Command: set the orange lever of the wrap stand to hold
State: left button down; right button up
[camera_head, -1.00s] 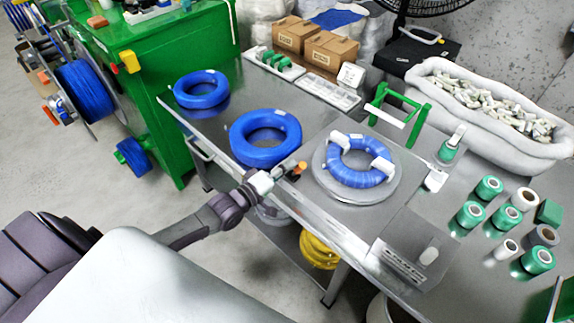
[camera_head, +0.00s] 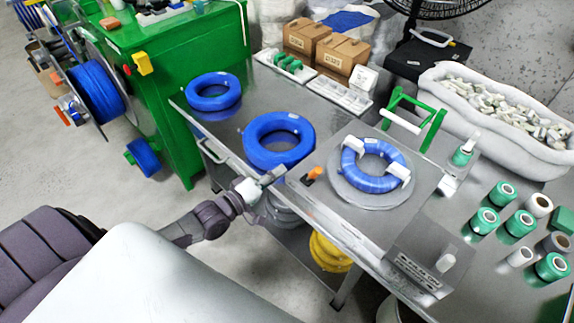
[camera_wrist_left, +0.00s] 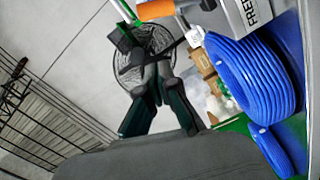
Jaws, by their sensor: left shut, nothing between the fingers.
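The orange lever (camera_head: 314,173) sits at the front left edge of the wrap stand, whose round grey turntable (camera_head: 345,190) carries a blue cable coil (camera_head: 352,172) with white clips. In the left wrist view, the orange lever (camera_wrist_left: 156,9) is at the top, near a plate reading "FREE" (camera_wrist_left: 258,12). My left gripper (camera_head: 277,175) is shut and empty, left of the lever at the table's front edge, with a gap between them. Its fingers (camera_wrist_left: 150,72) show dark in the wrist view, below the lever. The lever's exact setting is not clear. My right gripper is not in view.
Blue coils (camera_head: 279,139) lie on the steel table left of the stand. A green frame with a white roller (camera_head: 402,121) stands behind it. Green tape rolls (camera_head: 485,220) stand at right. A green cabinet (camera_head: 190,110) is at the left.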

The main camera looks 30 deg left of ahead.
pick_arm(q)
jog(key=v, duration=0.4)
jog(key=shift+s+a+f, duration=0.1)
jog(key=shift+s+a, duration=0.05)
jog(key=shift+a, duration=0.15)
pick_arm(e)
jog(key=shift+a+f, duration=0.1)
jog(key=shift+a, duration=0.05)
